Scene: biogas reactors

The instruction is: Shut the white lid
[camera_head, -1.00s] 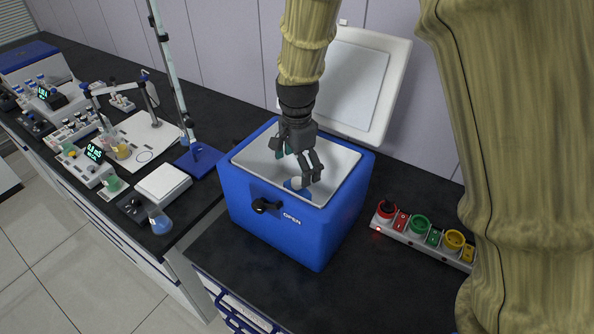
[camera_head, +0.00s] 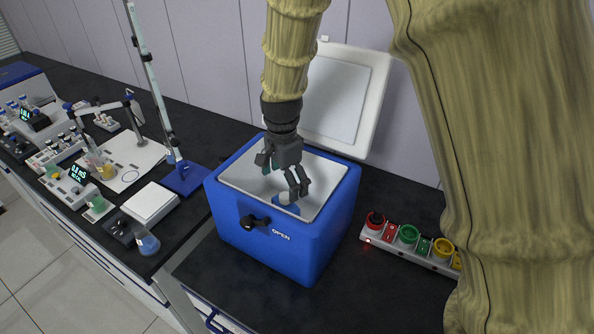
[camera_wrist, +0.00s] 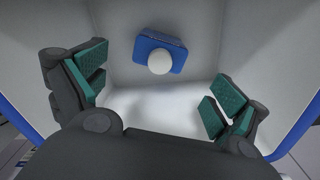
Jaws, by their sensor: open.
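The white lid (camera_head: 340,92) stands open, raised at the back of a blue cooler box (camera_head: 270,235). Its inner face looks toward me. My gripper (camera_head: 296,190) hangs over the open box, fingers pointing down. In the wrist view my gripper (camera_wrist: 160,100) is open, its green pads wide apart with nothing between them. A blue block with a white round top (camera_wrist: 160,58) lies inside the box, ahead of the fingers. It also shows in the head view (camera_head: 287,200), close to the fingertips and partly hidden. My arm covers the lid's left part.
A strip of red, green and yellow buttons (camera_head: 408,246) lies right of the box. On the left bench are a white scale (camera_head: 150,203), a flask (camera_head: 147,242) and a stand with a blue base (camera_head: 184,178). The wall is close behind the lid.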

